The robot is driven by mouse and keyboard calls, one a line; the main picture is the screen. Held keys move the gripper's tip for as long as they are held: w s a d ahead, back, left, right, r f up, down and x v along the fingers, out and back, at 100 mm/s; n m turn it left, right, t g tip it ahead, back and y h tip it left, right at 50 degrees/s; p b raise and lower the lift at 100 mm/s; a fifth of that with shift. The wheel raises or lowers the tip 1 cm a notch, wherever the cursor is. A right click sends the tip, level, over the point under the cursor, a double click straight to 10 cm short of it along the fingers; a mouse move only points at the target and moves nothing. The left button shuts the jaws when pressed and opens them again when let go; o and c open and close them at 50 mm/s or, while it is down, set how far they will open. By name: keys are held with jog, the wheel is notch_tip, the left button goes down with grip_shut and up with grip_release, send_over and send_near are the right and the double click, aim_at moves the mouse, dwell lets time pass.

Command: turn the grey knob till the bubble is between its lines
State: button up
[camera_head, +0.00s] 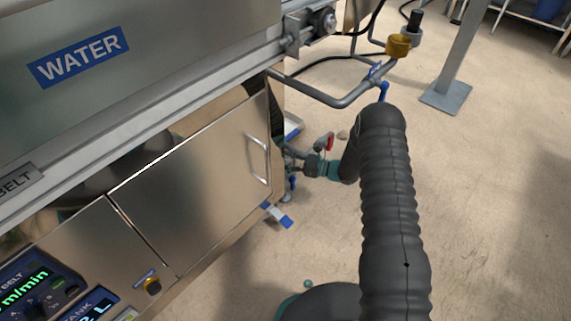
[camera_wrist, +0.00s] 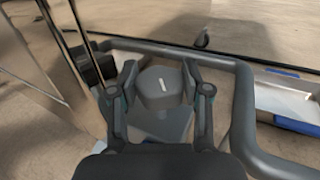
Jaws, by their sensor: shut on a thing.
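In the wrist view, the grey knob (camera_wrist: 161,87) has a white mark on its top. My gripper (camera_wrist: 160,78) has one finger on each side of it and is shut on it. In the head view, my dark arm reaches down past the right end of the machine, and my gripper (camera_head: 305,164) is small there, beside the cabinet's end. I cannot make out the knob clearly in that view. I see no bubble or lines in either view.
A grey pipe (camera_wrist: 243,115) bends around the right of my gripper. In the head view, the steel cabinet (camera_head: 200,175) stands left of my arm, and a red lever (camera_head: 326,142) is close to my wrist. A post foot (camera_head: 446,97) stands at the upper right. Open floor lies right.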

jog(key=n+g+b, duration=0.2)
jog(key=g, duration=0.1)
jog(key=shift+f, duration=0.25)
jog(key=shift+r+n+g+b, duration=0.2)
jog(key=shift+n+g+b, duration=0.35)
jog(key=shift+n+g, duration=0.8)
jog(key=shift+m+g, duration=0.25)
jog(key=shift+g, duration=0.2)
jog(key=o, duration=0.9)
jog(key=w+d, duration=0.2)
jog(key=d, duration=0.9)
jog(key=shift+d, duration=0.4)
